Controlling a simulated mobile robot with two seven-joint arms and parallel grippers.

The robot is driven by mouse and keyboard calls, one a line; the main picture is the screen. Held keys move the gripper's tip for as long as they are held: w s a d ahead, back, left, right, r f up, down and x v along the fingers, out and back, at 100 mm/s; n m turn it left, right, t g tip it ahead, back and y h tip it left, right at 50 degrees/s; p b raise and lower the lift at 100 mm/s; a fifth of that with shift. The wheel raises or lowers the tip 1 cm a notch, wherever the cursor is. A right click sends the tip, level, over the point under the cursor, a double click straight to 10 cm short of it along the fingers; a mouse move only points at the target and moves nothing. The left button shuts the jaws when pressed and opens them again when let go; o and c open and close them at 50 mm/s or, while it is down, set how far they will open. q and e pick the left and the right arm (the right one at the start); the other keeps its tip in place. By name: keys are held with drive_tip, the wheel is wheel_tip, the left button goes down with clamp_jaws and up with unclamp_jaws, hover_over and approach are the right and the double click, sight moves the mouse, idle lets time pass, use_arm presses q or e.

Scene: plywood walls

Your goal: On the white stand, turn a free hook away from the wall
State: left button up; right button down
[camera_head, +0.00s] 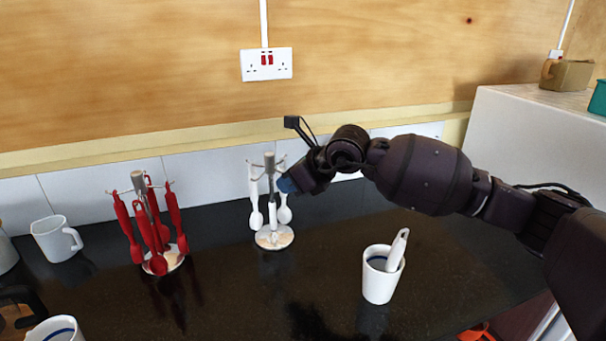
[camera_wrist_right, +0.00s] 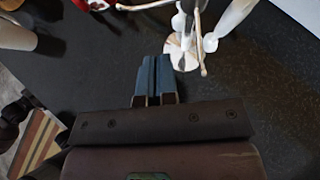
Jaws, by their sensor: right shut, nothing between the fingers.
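The white stand (camera_head: 274,237) is upright on the dark counter near the wall, with a grey-topped post and thin hooks. White utensils (camera_head: 255,200) hang on it; one hook (camera_wrist_right: 203,68) in the right wrist view looks bare. My right gripper (camera_head: 287,185) is shut and empty, right of the post at about hook height, and hides part of the stand's right side. In the right wrist view its blue fingertips (camera_wrist_right: 154,76) are together, left of the stand's base (camera_wrist_right: 181,50). I cannot tell whether they touch a hook.
A second stand (camera_head: 175,258) with red utensils is to the left, beside a white mug (camera_head: 57,239). A white cup (camera_head: 379,286) holding a white utensil is at front right. The front middle counter is clear.

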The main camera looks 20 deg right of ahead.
sight(270, 163)
use_arm(q)
drive_tip(key=shift+r, duration=0.15)
use_arm(e)
drive_tip(key=shift+w+a+r, duration=0.15)
drive_tip(key=shift+w+a, duration=0.6)
drive_tip(key=shift+w, duration=0.05)
drive_tip(key=shift+w+a+r, duration=0.15)
drive_tip(key=shift+w+a, duration=0.55)
drive_tip(key=shift+w, duration=0.05)
use_arm(q)
drive_tip(key=shift+w, duration=0.1)
drive_tip(key=shift+w+a, duration=0.1)
drive_tip(key=shift+a, duration=0.1)
